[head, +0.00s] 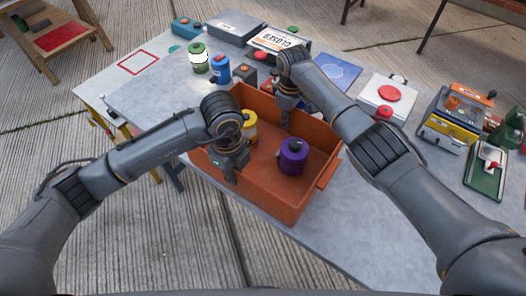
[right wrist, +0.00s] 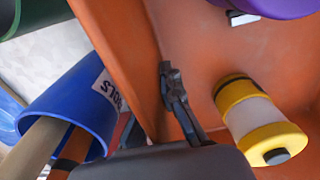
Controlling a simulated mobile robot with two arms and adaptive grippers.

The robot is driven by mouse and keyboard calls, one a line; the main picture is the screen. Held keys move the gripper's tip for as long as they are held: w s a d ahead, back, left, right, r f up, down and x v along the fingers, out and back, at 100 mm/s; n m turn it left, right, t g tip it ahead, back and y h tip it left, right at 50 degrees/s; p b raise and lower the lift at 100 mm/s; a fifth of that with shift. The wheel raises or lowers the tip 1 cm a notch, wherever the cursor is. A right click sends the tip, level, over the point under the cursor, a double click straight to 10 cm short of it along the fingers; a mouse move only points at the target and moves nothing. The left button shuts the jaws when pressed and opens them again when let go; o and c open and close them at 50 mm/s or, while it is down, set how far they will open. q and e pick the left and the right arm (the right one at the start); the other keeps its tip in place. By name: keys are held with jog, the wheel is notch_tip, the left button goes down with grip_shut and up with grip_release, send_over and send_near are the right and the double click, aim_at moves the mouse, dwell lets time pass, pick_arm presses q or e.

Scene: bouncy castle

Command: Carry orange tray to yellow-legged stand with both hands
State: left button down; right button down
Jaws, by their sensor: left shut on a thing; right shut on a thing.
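The orange tray (head: 262,203) sits over the grey table in the head view, with a yellow canister (head: 249,128) and a purple canister (head: 292,156) inside. My left gripper (head: 230,168) is shut on the tray's near-left wall. My right gripper (head: 287,112) is shut on its far wall. In the right wrist view my right gripper (right wrist: 178,100) grips the orange wall (right wrist: 118,45), with the yellow-and-white canister (right wrist: 262,120) beyond it. The yellow-legged stand (head: 110,73) is at the left, its pale top bearing a red square outline. Whether the tray touches the table is unclear.
The grey table (head: 300,240) holds a green-and-white can (head: 199,58), a blue cup (head: 220,70), a "CLOSED" sign (head: 277,39) and a red-button box (head: 388,93). A toolbox (head: 452,118) is at the right. The red square (head: 139,62) on the stand is bare.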

pick_arm(q)
jog(key=shift+w+r, duration=0.1)
jog(key=shift+r, duration=0.1)
pick_arm(e)
jog(key=shift+w+r, duration=0.15)
jog(key=shift+r, duration=0.05)
